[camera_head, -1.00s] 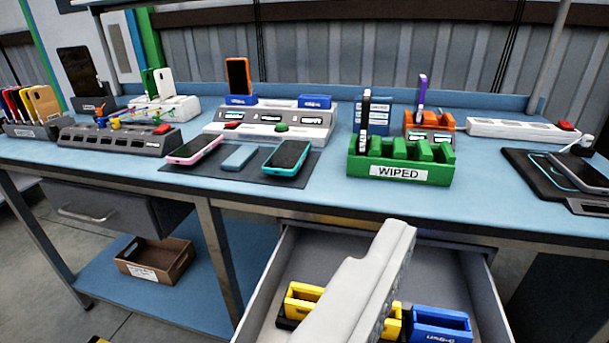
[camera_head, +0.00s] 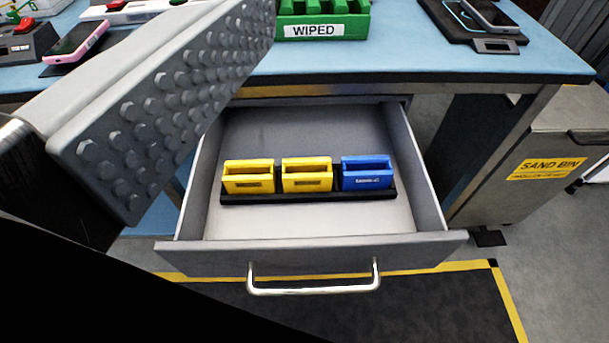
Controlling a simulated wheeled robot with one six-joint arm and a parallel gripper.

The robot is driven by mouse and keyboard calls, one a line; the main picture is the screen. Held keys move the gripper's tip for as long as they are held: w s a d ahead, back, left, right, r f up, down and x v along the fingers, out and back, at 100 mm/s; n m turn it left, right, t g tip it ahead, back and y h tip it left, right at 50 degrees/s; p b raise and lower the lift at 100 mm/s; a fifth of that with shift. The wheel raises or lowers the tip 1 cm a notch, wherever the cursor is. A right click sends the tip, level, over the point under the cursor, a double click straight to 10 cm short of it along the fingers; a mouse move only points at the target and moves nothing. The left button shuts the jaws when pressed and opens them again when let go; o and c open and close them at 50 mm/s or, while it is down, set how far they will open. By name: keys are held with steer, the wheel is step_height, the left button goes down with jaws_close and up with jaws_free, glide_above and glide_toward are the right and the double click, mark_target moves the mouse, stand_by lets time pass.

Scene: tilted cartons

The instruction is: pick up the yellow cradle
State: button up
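Two yellow cradles stand side by side in the open drawer (camera_head: 320,225): a left yellow cradle (camera_head: 248,184) and a middle yellow cradle (camera_head: 307,183). Both look empty and upright on a black strip (camera_head: 300,197). A blue cradle (camera_head: 367,181) stands at the right end of the same strip. My gripper shows as one big grey finger with a studded face (camera_head: 165,110) at upper left, close to the camera and apart from the cradles. No second finger can be made out, and nothing is seen held.
The drawer has grey walls and a front with a metal handle (camera_head: 313,290). The blue bench top (camera_head: 420,62) lies behind it, with a green WIPED rack (camera_head: 325,22) and a black charging pad (camera_head: 480,25). A sand bin (camera_head: 545,165) stands at right.

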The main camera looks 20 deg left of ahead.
steer(key=c, duration=0.4)
steer(key=shift+w+f, duration=0.1)
steer(key=shift+w, duration=0.2)
steer(key=shift+c, duration=1.4)
steer(key=n+g, duration=1.7)
steer(key=n, duration=0.4)
glide_above(307, 170)
steer(key=s, duration=0.1)
step_height(307, 170, down, 19)
steer(key=shift+n, duration=0.3)
step_height(307, 170, down, 12)
steer(key=shift+w+d+f, duration=0.1)
steer(key=shift+d+f, duration=0.05)
steer(key=shift+f, duration=2.55)
